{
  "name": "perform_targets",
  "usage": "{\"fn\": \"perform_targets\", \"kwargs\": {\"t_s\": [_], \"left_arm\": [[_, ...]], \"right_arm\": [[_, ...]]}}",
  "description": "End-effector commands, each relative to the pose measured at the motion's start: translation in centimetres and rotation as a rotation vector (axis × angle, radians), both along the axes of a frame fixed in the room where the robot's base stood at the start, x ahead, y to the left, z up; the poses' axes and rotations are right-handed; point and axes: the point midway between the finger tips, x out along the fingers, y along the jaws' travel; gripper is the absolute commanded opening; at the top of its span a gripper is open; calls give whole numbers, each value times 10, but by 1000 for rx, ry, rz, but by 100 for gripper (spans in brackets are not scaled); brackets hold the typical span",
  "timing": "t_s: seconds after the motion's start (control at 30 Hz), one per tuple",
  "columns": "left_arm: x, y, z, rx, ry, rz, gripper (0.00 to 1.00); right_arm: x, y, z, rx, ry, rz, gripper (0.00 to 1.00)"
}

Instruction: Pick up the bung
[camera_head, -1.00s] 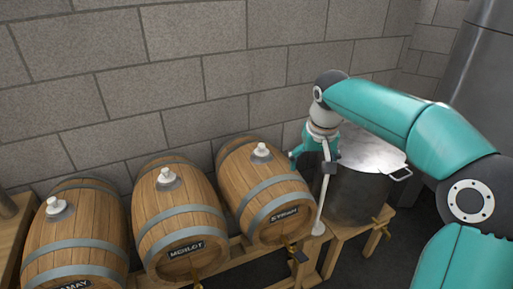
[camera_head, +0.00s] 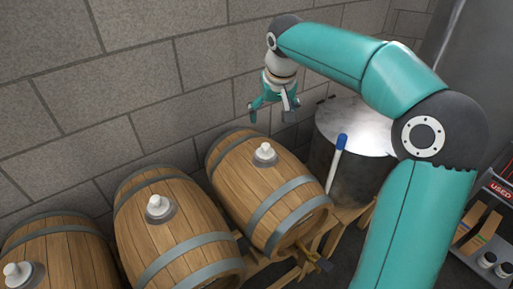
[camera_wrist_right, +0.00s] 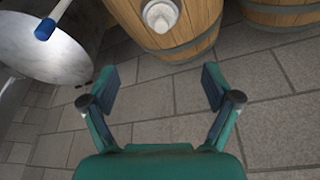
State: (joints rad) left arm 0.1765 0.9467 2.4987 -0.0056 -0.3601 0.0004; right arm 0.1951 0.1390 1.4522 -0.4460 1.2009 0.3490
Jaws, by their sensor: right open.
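White bungs sit in grey collars on top of three wooden barrels: one on the right barrel (camera_head: 265,151), one on the middle barrel (camera_head: 158,204) and one on the left barrel (camera_head: 17,273). My right gripper (camera_head: 271,112) is open and empty, in the air above and behind the right barrel. In the right wrist view its spread fingers (camera_wrist_right: 160,88) have only floor between them. The bung of the nearest barrel (camera_wrist_right: 160,15) shows beyond them at the top edge, apart from the fingers. My left gripper is not in view.
A steel pot (camera_head: 322,155) stands right of the barrels. A rack marked USED (camera_head: 500,190) is at the far right. The block wall (camera_head: 150,60) rises close behind the barrels.

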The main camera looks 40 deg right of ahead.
Motion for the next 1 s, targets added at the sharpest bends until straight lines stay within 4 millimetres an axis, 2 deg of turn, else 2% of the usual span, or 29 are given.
{"fn": "perform_targets", "kwargs": {"t_s": [0.5, 0.83, 1.0], "left_arm": [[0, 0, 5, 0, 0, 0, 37], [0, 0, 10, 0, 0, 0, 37], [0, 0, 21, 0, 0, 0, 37]], "right_arm": [[24, -13, -92, 1, 5, -2, 88], [30, -16, -115, 1, 4, 0, 88], [36, -17, -137, 2, 6, 0, 88]]}}
